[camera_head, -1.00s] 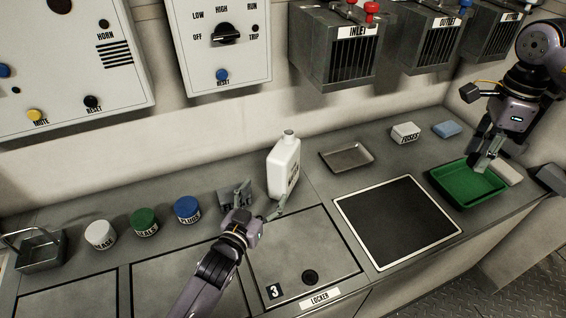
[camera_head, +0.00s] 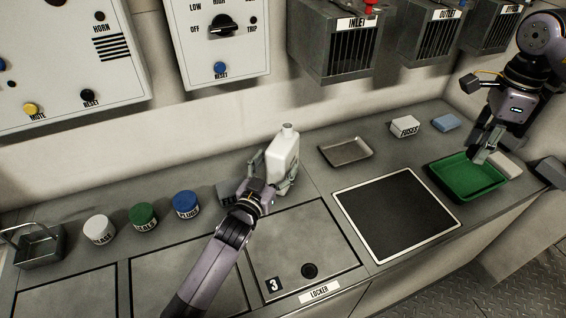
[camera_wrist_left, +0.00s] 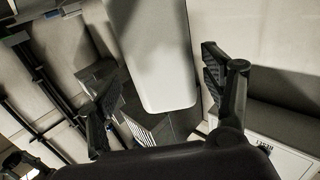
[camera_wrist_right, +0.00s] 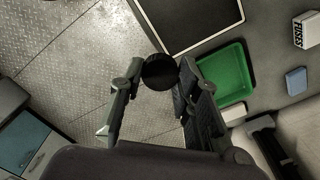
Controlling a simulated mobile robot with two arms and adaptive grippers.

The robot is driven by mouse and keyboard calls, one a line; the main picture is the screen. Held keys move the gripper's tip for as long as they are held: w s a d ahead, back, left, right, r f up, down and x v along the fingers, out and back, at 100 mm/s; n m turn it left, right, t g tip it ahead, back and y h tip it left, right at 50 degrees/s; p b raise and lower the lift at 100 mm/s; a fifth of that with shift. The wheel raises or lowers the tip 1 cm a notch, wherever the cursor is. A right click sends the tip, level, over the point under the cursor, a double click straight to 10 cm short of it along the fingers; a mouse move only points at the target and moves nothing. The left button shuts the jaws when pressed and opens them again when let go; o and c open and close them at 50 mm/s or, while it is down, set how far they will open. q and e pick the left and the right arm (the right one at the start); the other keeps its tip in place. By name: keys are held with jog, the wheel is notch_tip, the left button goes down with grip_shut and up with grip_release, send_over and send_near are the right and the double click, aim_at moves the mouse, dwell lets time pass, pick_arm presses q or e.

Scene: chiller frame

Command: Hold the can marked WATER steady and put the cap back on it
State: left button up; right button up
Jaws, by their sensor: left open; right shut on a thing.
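The white can (camera_head: 283,153) stands upright on the counter in the head view, its neck bare at the top. Its label is mostly hidden, so I cannot read it. My left gripper (camera_head: 272,174) is open with its fingers on either side of the can's lower body. In the left wrist view the can (camera_wrist_left: 160,55) fills the gap between the open fingers. My right gripper (camera_wrist_right: 155,100) is shut on a dark round cap (camera_wrist_right: 159,72), seen in the right wrist view. In the head view my right gripper (camera_head: 484,152) is above the green tray, and the cap is hard to make out.
A green tray (camera_head: 462,194) lies at the right, with a FUSES box (camera_head: 405,126) and a blue block (camera_head: 446,122) behind it. A metal tray (camera_head: 346,151) and a dark mat (camera_head: 397,217) lie right of the can. Several lidded tubs, including a blue one (camera_head: 186,204), stand left.

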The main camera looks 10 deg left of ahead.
pick_arm(q)
jog(key=shift+w, duration=0.15)
pick_arm(e)
jog(key=shift+f, duration=0.15)
pick_arm(q)
jog(key=w, duration=0.5)
jog(key=shift+d+f, duration=0.25)
jog(key=shift+d, duration=0.1)
jog(key=shift+c, duration=0.5)
jog(key=c, duration=1.2)
jog(key=shift+r, duration=0.1)
